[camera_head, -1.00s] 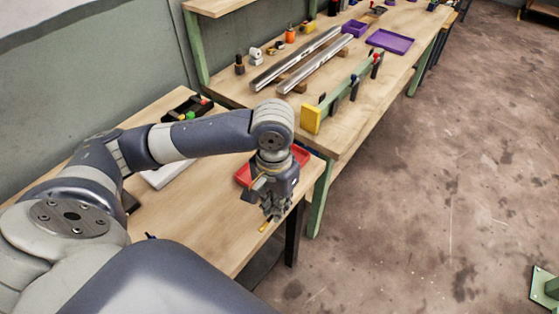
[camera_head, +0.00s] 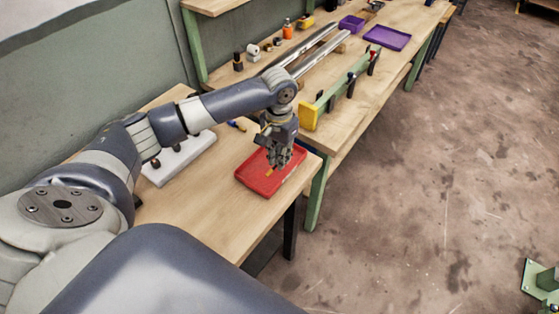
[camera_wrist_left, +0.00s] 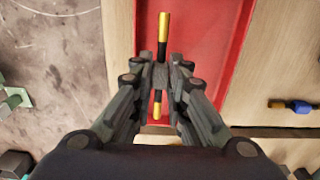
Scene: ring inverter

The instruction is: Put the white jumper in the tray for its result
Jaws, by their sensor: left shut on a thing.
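My left gripper (camera_head: 283,162) points down over the red tray (camera_head: 255,188). In the left wrist view, its fingers (camera_wrist_left: 161,78) are shut on a thin rod (camera_wrist_left: 162,38) with gold-yellow ends and black bands. The rod's middle is hidden between the fingers, so I cannot tell whether it is white. A yellow end of the rod (camera_head: 269,171) shows below the gripper in the head view. The red floor of the tray (camera_wrist_left: 205,45) lies under the rod in the wrist view. I cannot tell the exact gap to it. My right gripper is not in view.
A pale flat board (camera_head: 180,160) lies left of the tray, partly behind my arm. A small blue-and-yellow object (camera_head: 237,125) lies beyond the tray. A green rail with a yellow end block (camera_head: 309,117) stands on the back bench. The wood in front of the tray is clear.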

